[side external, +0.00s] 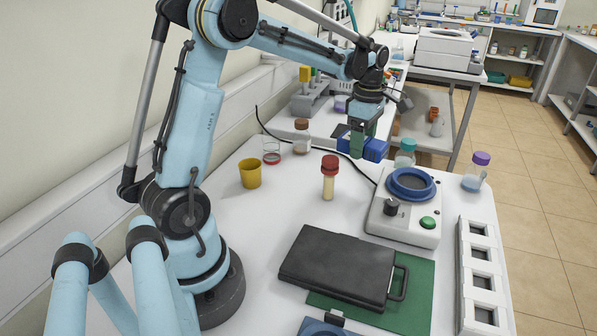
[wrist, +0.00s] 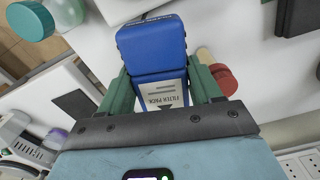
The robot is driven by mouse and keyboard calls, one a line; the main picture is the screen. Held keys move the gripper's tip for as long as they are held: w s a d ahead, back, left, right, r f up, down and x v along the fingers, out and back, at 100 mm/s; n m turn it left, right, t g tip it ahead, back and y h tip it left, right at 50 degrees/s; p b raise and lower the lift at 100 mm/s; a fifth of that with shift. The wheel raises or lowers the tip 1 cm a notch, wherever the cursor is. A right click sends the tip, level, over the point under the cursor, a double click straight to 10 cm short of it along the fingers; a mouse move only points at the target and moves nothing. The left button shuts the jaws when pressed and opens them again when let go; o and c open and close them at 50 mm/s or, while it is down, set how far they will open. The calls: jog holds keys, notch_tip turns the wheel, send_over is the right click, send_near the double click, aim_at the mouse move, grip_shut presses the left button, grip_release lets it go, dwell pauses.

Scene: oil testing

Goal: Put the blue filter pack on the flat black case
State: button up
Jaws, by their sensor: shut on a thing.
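The blue filter pack (side external: 376,149) is in my gripper (side external: 358,146), raised above the far part of the white table. The wrist view shows the filter pack (wrist: 152,45) with its white label between the two green fingers of my gripper (wrist: 163,95), which is shut on it. The flat black case (side external: 338,266) lies on the table near the front in the side view, with its handle to the right and nothing on top. It lies partly on a green mat (side external: 408,300). In the wrist view a dark edge at the top right may be the case.
A red-capped vial (side external: 329,178), a yellow cup (side external: 250,173), and a teal-capped jar (side external: 405,153) stand nearby. A white slotted rack (side external: 482,275) lies at the right edge.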

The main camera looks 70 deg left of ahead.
jog(key=shift+m, duration=0.6)
jog(key=d+r, duration=0.1)
jog(key=d, duration=0.2)
jog(key=s+d, duration=0.1)
jog(key=d, duration=0.2)
jog(key=d+r, duration=0.1)
jog(key=d, duration=0.2)
jog(key=shift+s+r, duration=0.25)
jog(key=shift+r, duration=0.1)
jog(key=s+d+r+m, duration=0.2)
jog(key=s+d, duration=0.4)
jog(key=d, duration=0.4)
jog(key=s+d+m, duration=0.2)
jog(key=s+d, duration=0.3)
jog(key=s, duration=0.3)
jog(key=s+d+m, duration=0.1)
jog(key=s+d, duration=0.5)
jog(key=s, duration=0.3)
send_over(347, 261)
notch_tip(347, 261, down, 7)
jog(key=shift+f, duration=2.1)
jog(key=shift+f, duration=0.15)
jog(key=o, duration=1.1)
jog(key=shift+o, duration=0.2)
